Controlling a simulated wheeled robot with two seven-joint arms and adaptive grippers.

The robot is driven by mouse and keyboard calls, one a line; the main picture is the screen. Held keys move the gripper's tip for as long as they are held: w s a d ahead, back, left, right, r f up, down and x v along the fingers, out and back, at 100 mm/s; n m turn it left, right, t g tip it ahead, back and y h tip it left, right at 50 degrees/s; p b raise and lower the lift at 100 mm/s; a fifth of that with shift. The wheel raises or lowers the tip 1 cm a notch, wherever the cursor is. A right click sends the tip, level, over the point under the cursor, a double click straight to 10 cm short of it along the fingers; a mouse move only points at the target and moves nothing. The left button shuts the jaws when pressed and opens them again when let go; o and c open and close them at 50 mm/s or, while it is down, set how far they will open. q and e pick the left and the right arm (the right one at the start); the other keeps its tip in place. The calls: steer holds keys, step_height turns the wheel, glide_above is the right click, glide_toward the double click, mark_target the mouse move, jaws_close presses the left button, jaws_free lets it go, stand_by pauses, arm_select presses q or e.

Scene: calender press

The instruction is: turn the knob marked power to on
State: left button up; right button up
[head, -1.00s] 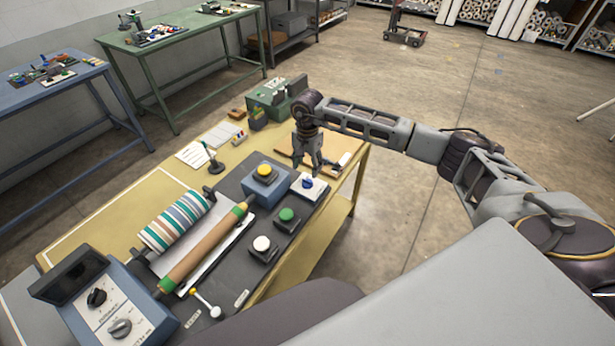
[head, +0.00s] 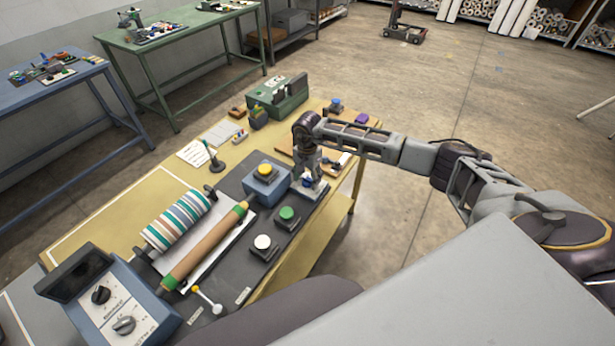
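A blue knob (head: 307,180) sits on a pale square plate (head: 318,193) at the far right part of the dark press base (head: 232,185). Its marking is too small to read, so I cannot confirm that it is the power knob. My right gripper (head: 307,176) points down right at this knob, with its fingers around or just above it. The fingers partly hide the knob, and I cannot tell whether they touch or grip it. Two dark and grey knobs (head: 101,295) (head: 123,325) sit on the blue-grey control box (head: 145,292) at lower left. My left gripper is out of view.
A striped roll (head: 178,221) and a wooden roller (head: 205,246) lie to the left. Open floor lies right of the yellow table (head: 110,212).

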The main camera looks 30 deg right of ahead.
steer(key=c, duration=0.9)
steer(key=shift+c, duration=0.2)
steer(key=shift+m+b, duration=0.35)
steer(key=shift+m, duration=0.05)
steer(key=shift+m+b, duration=0.65)
steer(key=shift+m, duration=0.35)
steer(key=m+b, duration=0.1)
steer(key=m, duration=0.2)
steer(key=m+b, duration=0.2)
steer(key=m, duration=0.1)
steer(key=shift+m+b, duration=0.35)
steer(key=shift+m, duration=1.15)
steer(key=shift+r, duration=0.1)
